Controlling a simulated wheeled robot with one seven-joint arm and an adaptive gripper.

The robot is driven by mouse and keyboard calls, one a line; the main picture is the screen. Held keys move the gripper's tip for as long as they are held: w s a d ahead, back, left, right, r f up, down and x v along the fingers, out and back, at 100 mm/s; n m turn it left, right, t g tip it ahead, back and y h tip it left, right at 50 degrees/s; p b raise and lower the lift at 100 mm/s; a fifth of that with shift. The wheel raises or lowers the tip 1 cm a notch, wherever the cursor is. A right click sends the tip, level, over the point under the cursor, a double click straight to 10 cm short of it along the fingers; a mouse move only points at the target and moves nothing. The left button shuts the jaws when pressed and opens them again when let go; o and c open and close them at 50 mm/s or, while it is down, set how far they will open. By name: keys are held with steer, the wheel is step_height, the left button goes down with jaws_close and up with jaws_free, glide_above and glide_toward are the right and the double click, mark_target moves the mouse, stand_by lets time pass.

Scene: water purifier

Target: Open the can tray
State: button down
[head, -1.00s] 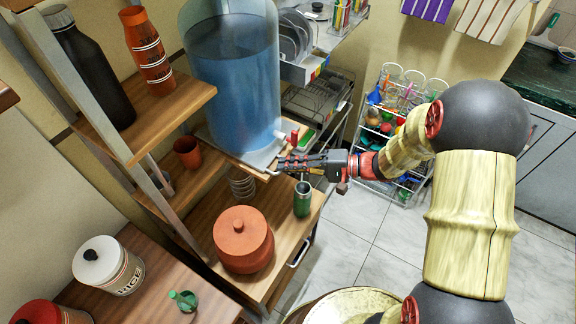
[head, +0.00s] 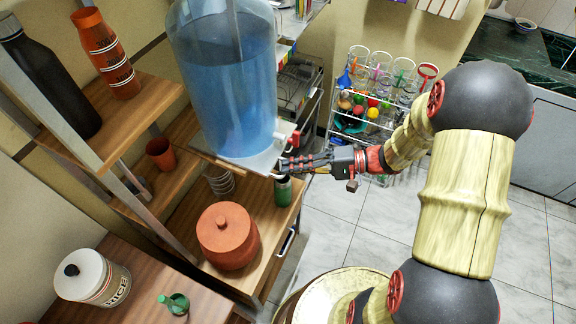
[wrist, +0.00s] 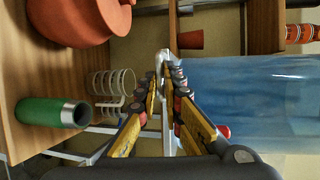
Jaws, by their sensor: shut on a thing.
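The can tray (head: 258,163) is a pale flat plate under the large blue water can (head: 228,90), at the middle of the head view. The can stands upright on it and also fills the right of the wrist view (wrist: 255,100). The tray sticks out past its wooden shelf board. My gripper (head: 283,165) is at the tray's front edge, closed around the white handle. In the wrist view my fingers (wrist: 165,90) close on this white handle (wrist: 164,62). The can's red tap (head: 294,140) is just above my gripper.
Below stand a green tumbler (head: 283,188), partly hidden by my gripper, a wire-like holder (head: 221,180) and a terracotta pot (head: 228,236). A rack of glasses (head: 375,100) stands behind my wrist. The tiled floor (head: 335,225) is open to the right.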

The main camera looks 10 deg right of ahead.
steer(key=c, duration=2.2)
jaws_free()
steer(key=shift+s+d+f, duration=0.15)
steer(key=shift+d, duration=0.1)
steer(key=shift+o, duration=1.2)
steer(key=shift+a, duration=0.1)
steer(key=v, duration=1.2)
